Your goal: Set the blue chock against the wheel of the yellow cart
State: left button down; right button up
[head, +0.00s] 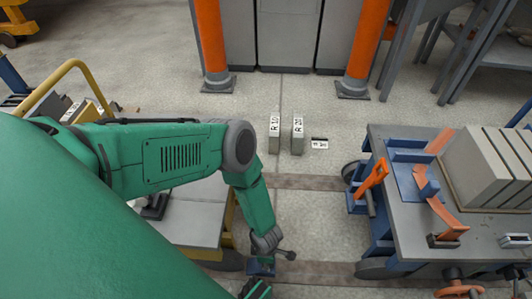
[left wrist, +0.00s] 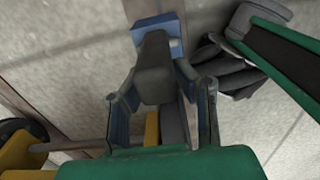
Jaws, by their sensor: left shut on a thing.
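In the head view the blue chock (head: 260,267) is low in the picture, just beyond the end of my left arm. My left gripper (head: 263,256) is at the chock; its fingers are hard to make out there. In the left wrist view the two fingers of my left gripper (left wrist: 160,95) are shut on the blue chock (left wrist: 165,25), with a dark grey block between them. The yellow cart (head: 230,217) is to the left, partly behind my arm. Its dark wheel (head: 229,262) is close left of the chock. I cannot tell whether they touch.
A blue cart (head: 385,135) with grey slabs and clamps stands to the right. Orange posts (head: 211,40) and two numbered grey blocks (head: 274,133) stand farther back. Brown strips cross the floor. The floor between the carts is mostly clear.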

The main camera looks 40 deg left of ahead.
pick_arm(q)
jog(key=shift+f+b, duration=0.45)
jog(key=shift+b, duration=0.05)
jog(key=c, duration=1.2)
grip_release()
jog(key=shift+r, duration=0.1)
notch_tip(320, 180, up, 12)
jog(key=shift+f, duration=0.1)
